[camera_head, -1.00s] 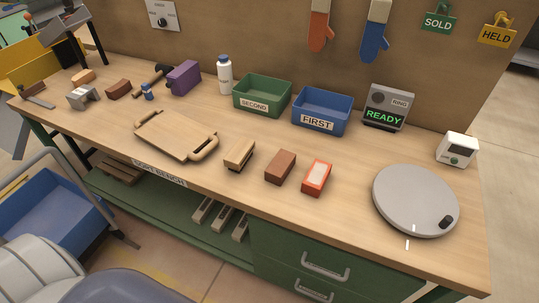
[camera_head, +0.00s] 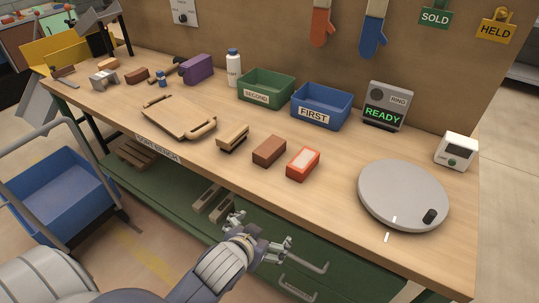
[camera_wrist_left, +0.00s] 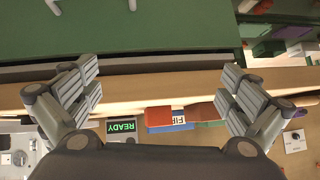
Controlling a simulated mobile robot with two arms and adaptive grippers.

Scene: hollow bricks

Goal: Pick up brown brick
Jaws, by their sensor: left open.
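A brown brick (camera_head: 269,151) lies on the bench near its front edge, between a pale wooden block and an orange-red brick. A second brown brick (camera_head: 137,76) lies farther off at the bench's left end. My left gripper (camera_head: 262,232) is low in front of the bench, by the green drawers, below and apart from the nearer brown brick. In the left wrist view its fingers (camera_wrist_left: 159,75) are spread wide with nothing between them. My right gripper is not in view.
The orange-red brick (camera_head: 303,163) and pale wooden block (camera_head: 232,137) flank the nearer brown brick. Behind stand the green SECOND bin (camera_head: 266,88) and blue FIRST bin (camera_head: 321,106). A grey turntable (camera_head: 403,193) is at right. The bench front and drawer handle (camera_head: 305,260) are near my gripper.

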